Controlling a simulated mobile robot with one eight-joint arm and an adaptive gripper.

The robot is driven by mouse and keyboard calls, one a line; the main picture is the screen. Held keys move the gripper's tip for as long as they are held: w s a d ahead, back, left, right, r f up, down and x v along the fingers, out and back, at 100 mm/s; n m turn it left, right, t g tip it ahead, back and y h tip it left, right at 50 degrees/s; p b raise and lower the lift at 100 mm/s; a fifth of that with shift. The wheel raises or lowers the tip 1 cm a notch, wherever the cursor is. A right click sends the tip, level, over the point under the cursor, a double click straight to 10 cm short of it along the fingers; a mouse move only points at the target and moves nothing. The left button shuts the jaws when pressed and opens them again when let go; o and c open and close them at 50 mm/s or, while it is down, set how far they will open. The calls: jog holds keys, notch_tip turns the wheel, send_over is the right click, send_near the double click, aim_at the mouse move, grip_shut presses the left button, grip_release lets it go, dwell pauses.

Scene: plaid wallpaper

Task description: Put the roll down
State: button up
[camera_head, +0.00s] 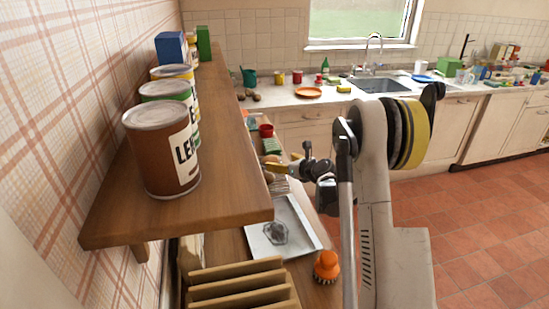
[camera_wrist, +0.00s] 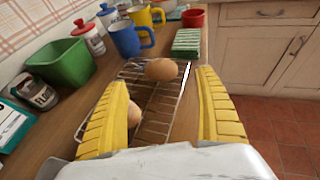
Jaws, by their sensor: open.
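A brown bread roll (camera_wrist: 161,69) rests on a wire rack (camera_wrist: 155,121) on the wooden counter in the wrist view. A second brown roll (camera_wrist: 134,114) is at the rack's left, partly hidden by my left finger. My gripper (camera_wrist: 163,80) is open, with its yellow fingers wide apart. The first roll lies between and just beyond the fingertips, with a clear gap on each side. In the head view my gripper (camera_head: 279,167) is low over the counter beside the shelf, and the rolls there are mostly hidden.
A green bin (camera_wrist: 61,64), a flour jar (camera_wrist: 38,92), a red-lidded jar (camera_wrist: 90,38), blue (camera_wrist: 127,39) and yellow (camera_wrist: 142,17) mugs stand left and behind. A green-and-white sponge-like block (camera_wrist: 187,41) lies behind the rack. A wooden shelf (camera_head: 225,170) with cans overhangs the counter.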

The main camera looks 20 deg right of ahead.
jog(key=shift+v, duration=1.2)
jog(key=a+r+m+t+h, duration=0.1)
jog(key=a+r+m+t, duration=0.15)
jog(key=r, duration=0.55)
jog(key=a+r+m+t, duration=0.1)
jog(key=r+m, duration=0.3)
jog(key=r, duration=0.3)
jog(key=s+r+m+h, duration=0.6)
jog(key=s+r+m, duration=0.4)
jog(key=r+m, duration=0.4)
jog(key=s+a+f+m+g+y, duration=0.1)
jog(key=s+a+f+m+g, duration=0.2)
jog(key=s, duration=0.6)
jog(key=s+a+f+m+g+y, duration=0.2)
jog(key=s+a+f+m+g, duration=0.1)
jog(key=s+a+f+m, duration=0.5)
jog(key=s+a+f+m+g+y, duration=0.2)
jog(key=s+a+f+m+g, duration=0.2)
jog(key=s, duration=0.8)
jog(key=a+f+m, duration=0.2)
jog(key=a, duration=0.1)
jog(key=shift+f, duration=0.3)
